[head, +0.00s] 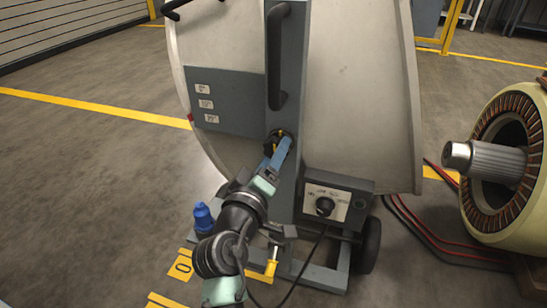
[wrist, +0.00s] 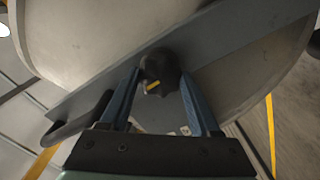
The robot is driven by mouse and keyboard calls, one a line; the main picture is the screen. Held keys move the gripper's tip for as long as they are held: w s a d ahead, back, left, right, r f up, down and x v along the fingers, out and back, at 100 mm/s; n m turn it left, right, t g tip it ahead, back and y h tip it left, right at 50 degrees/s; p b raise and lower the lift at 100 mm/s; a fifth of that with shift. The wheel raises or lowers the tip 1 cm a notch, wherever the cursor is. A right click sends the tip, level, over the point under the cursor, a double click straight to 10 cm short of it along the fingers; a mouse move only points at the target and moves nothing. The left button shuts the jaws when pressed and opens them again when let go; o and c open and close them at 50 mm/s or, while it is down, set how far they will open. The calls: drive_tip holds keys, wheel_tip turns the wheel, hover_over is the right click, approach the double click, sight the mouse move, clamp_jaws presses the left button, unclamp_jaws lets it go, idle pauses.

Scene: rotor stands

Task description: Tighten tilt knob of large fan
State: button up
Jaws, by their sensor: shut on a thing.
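The large fan (head: 355,85) has a big pale drum housing on a grey wheeled frame and fills the middle of the head view. Its tilt knob (wrist: 160,70) is black and lobed with a yellow mark, and sits on the grey upright bar (wrist: 230,50). My gripper (head: 283,143) reaches up to the knob from below in the head view. In the wrist view its two blue fingers (wrist: 160,80) stand on either side of the knob and are shut on it. Part of the knob is hidden behind the fingers in the head view.
A control box (head: 338,197) with a black dial is right of my arm. A blue plug (head: 203,218) stands left of it. A rotor machine (head: 505,165) is at the right, with red and black cables (head: 415,232) on the floor. The left floor is clear.

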idle(0.3)
drive_tip(key=o, duration=1.4)
drive_tip(key=shift+s, duration=0.1)
drive_tip(key=p+v, duration=0.3)
drive_tip(key=v, duration=0.9)
drive_tip(key=shift+s+a+p, duration=0.15)
drive_tip(key=shift+s+p, duration=0.2)
drive_tip(key=shift+p, duration=0.05)
drive_tip(key=shift+r, duration=0.1)
